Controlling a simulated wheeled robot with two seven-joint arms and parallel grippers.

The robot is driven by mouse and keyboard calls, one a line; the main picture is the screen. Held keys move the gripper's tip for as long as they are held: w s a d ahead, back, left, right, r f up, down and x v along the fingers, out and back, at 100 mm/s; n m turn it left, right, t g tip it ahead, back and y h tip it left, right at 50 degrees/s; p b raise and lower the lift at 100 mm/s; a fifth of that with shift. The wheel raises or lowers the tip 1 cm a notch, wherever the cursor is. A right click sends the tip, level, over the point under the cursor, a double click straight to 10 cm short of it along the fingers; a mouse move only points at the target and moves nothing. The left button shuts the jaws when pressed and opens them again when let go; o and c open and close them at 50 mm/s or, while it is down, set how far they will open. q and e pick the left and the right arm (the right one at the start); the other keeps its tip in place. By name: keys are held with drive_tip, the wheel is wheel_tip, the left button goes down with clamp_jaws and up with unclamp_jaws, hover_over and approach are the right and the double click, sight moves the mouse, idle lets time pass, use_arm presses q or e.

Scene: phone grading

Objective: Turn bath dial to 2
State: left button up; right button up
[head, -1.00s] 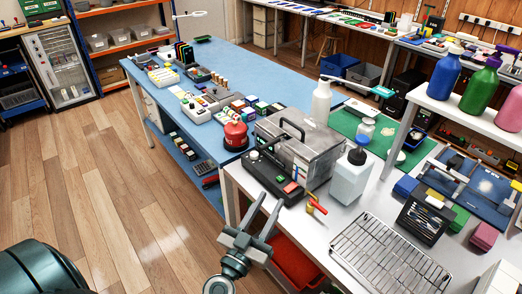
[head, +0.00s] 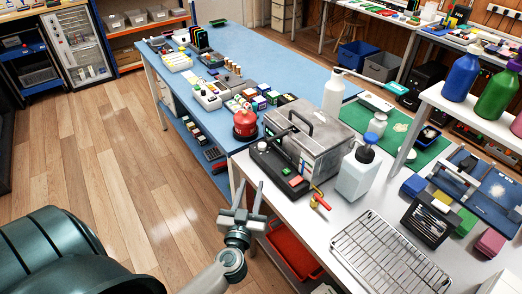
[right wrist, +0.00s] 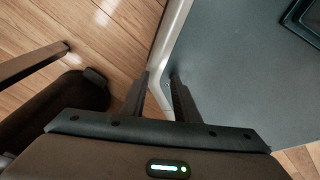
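The bath is a grey metal box with a black lid handle (head: 318,148) on the white bench in the head view. The dial's number marks are too small to read. My left gripper (head: 247,185) is open and empty, left of the panel by the bench edge, apart from it. My right gripper (right wrist: 160,88) is open and empty in the right wrist view, far from any bath part.
A red round container (head: 245,125) stands on the blue table close to the panel's far end. A white bottle with a blue cap (head: 356,174), a small red-and-yellow tool (head: 320,200) and a wire rack (head: 388,255) are on the bench. A red bin (head: 290,252) sits below.

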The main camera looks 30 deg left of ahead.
use_arm(q)
drive_tip(key=w, duration=0.1)
approach(261, 147)
drive_tip(key=x, duration=0.6)
drive_tip(key=shift+w+f, duration=0.1)
drive_tip(key=shift+w, duration=0.3)
drive_tip(key=shift+x, duration=0.95)
use_arm(e)
drive_tip(key=shift+w+a, duration=0.1)
drive_tip(key=shift+w, duration=0.2)
use_arm(q)
drive_tip(key=shift+s, duration=0.1)
drive_tip(key=shift+c, duration=0.3)
use_arm(e)
drive_tip(key=shift+s, duration=0.1)
use_arm(q)
drive_tip(key=c, duration=0.7)
use_arm(e)
drive_tip(key=shift+s, duration=0.1)
